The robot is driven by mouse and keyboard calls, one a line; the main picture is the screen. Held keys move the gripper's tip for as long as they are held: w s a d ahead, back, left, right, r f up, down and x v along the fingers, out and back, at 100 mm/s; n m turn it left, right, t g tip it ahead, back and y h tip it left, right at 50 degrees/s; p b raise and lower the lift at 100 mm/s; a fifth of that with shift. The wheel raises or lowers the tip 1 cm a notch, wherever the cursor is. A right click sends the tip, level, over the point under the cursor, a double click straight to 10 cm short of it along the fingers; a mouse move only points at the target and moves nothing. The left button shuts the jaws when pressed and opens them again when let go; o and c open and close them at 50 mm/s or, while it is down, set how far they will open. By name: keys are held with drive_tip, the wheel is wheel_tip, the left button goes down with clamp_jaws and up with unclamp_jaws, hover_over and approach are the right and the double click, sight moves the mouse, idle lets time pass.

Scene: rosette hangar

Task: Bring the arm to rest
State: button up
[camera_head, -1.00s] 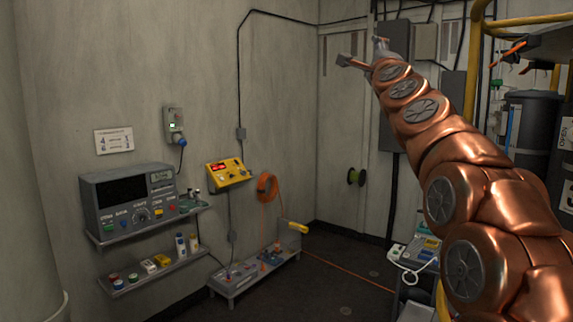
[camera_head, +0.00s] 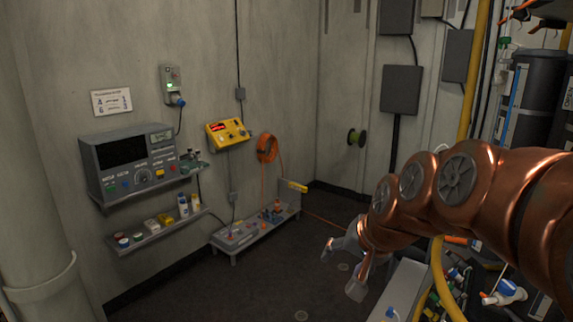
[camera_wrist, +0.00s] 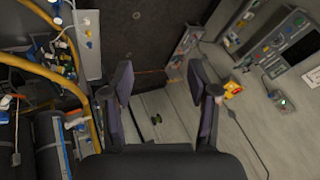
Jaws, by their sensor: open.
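My copper arm comes in from the right in the head view, with my gripper (camera_head: 343,272) at its left end, low over the dark floor. The gripper's fingers are apart and nothing is between them. In the wrist view my gripper (camera_wrist: 160,95) also shows its two dark fingers spread wide, with the floor and the pale wall behind the gap. No object touches the fingers in either view.
A grey instrument box (camera_head: 130,160) stands on a wall shelf at left, beside a yellow device (camera_head: 228,132). A low bench (camera_head: 250,230) stands by the wall. A yellow rail (camera_head: 437,280) and a cart surface (camera_head: 398,290) lie near my arm. Floor at centre is clear.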

drive_tip(key=s+d+f+n+g+h, duration=0.1)
drive_tip(key=s+f, duration=0.3)
drive_tip(key=s, duration=0.5)
drive_tip(key=s+d+f+n+g+h, duration=0.1)
drive_tip(key=s+d+f+g, duration=0.2)
drive_tip(key=s, duration=0.6)
drive_tip(key=s+d+f+n+g+h, duration=0.1)
drive_tip(key=s+d+f+n+g, duration=0.1)
drive_tip(key=s+f, duration=0.5)
drive_tip(key=s+d+g, duration=0.1)
drive_tip(key=s+g, duration=0.1)
drive_tip(key=shift+s+f, duration=0.2)
drive_tip(key=shift+s, duration=0.2)
